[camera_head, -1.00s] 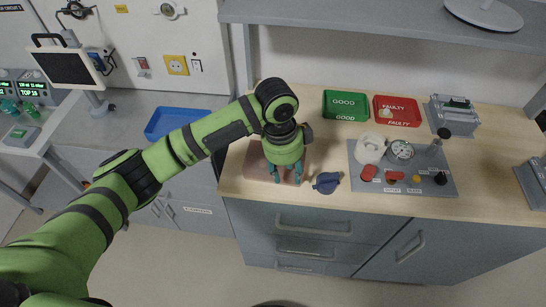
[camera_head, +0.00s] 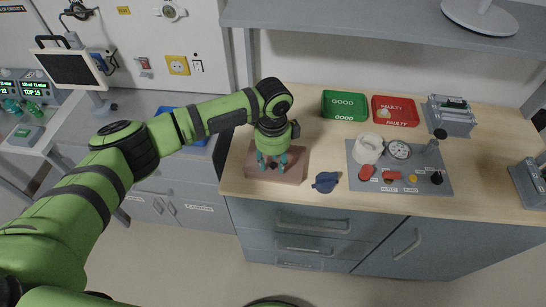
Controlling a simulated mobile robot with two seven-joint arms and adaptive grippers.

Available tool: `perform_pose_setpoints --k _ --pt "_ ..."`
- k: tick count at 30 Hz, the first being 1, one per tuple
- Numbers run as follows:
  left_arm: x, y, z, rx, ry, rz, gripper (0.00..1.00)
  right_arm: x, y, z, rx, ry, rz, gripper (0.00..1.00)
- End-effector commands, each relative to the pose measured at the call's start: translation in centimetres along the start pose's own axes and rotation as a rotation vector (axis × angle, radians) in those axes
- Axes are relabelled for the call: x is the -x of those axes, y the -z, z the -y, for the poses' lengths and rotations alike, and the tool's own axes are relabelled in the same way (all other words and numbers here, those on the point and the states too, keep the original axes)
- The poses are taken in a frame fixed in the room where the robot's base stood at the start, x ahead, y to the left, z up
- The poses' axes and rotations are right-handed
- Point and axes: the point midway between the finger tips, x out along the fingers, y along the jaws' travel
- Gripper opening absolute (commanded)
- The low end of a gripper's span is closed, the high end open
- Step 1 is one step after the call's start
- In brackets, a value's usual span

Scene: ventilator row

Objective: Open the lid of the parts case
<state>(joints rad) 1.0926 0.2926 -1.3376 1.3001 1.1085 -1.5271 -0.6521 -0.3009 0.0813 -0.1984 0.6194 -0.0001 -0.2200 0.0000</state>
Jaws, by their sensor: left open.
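A grey case (camera_head: 450,116) with a lighter top part stands at the back right of the wooden worktop; it looks like the parts case, and I cannot make out its lid edge. My left gripper (camera_head: 271,163) is open and points down over a flat pinkish-brown board (camera_head: 289,175) at the worktop's left end. I see nothing between its fingers, though the arm hides part of the board. The gripper is well to the left of the grey case. My right gripper is not in view.
A green GOOD tray (camera_head: 345,96) and a red FAULTY tray (camera_head: 407,104) stand at the back. A grey mat (camera_head: 440,187) holds several small parts. A dark blue item (camera_head: 326,182) lies near the front edge. A shelf (camera_head: 350,27) overhangs the back.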

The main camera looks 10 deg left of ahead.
Motion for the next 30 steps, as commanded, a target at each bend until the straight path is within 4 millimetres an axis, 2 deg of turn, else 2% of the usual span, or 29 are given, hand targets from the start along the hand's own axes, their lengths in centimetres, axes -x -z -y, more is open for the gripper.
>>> perform_pose_setpoints --k 5,8,9,20,27,30 --pt "0.0 0.0 0.0 -0.001 0.0 0.0 0.42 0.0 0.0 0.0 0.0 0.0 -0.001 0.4" --pt "0.0 0.0 0.0 -0.001 0.0 0.0 0.06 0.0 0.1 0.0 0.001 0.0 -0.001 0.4" --pt "0.0 0.0 0.0 -0.001 0.0 0.0 0.0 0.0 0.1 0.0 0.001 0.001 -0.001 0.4" --pt "0.3 0.1 0.1 0.0 -0.023 -0.001 0.0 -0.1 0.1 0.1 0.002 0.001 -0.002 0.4" --pt "1.3 0.2 0.7 0.003 -0.132 -0.003 0.0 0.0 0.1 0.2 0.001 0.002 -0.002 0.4" --pt "1.9 0.1 1.1 -0.001 -0.125 -0.003 0.0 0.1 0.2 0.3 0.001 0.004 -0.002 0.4"
